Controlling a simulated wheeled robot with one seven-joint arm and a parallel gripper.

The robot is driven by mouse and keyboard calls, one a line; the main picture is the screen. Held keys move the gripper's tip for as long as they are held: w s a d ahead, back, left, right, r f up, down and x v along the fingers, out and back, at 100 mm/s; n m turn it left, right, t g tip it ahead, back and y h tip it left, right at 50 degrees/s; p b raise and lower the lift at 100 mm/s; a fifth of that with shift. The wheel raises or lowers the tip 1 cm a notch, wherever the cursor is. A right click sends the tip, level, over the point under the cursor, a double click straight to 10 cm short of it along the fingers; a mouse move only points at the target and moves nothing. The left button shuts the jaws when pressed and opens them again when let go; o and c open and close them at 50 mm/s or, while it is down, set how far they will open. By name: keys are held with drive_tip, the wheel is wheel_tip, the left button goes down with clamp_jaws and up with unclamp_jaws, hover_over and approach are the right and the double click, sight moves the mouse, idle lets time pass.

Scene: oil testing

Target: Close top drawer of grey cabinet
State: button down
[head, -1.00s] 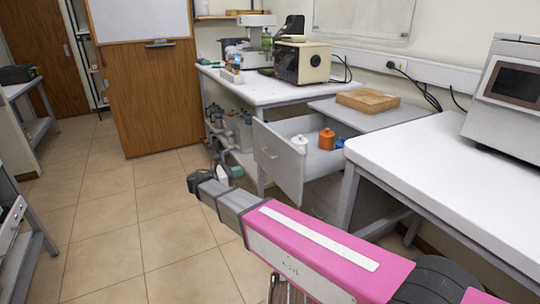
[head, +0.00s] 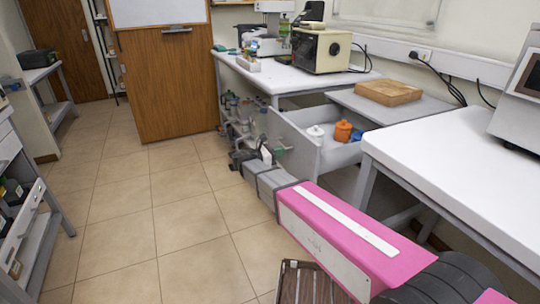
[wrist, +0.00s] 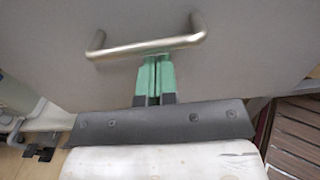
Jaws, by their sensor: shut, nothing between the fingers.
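The top drawer (head: 293,143) of the grey cabinet (head: 362,101) stands open, pulled out toward the left in the head view. Its front panel (wrist: 235,75) fills much of the wrist view, with a metal bar handle (wrist: 150,46) across it. My gripper (wrist: 154,60) has green fingertips pressed together, with nothing between them. The fingertips are just below the handle, in front of the panel. Whether they touch the panel cannot be told. In the head view my wrist partly hides the lower front of the drawer.
The open drawer holds a white-lidded container (head: 315,131), an orange bottle (head: 343,131) and a blue item (head: 357,135). A wooden box (head: 389,92) sits on the cabinet top. A white table (head: 450,150) stands close on the right. The tiled floor (head: 160,220) at left is clear.

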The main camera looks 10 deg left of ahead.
sight(345, 135)
drive_tip(key=shift+x, duration=0.85)
drive_tip(key=shift+d, duration=0.1)
drive_tip(key=x, duration=3.3)
drive_tip(key=shift+w+d, duration=0.15)
drive_tip(key=shift+w, duration=0.2)
drive_tip(key=shift+d, duration=0.1)
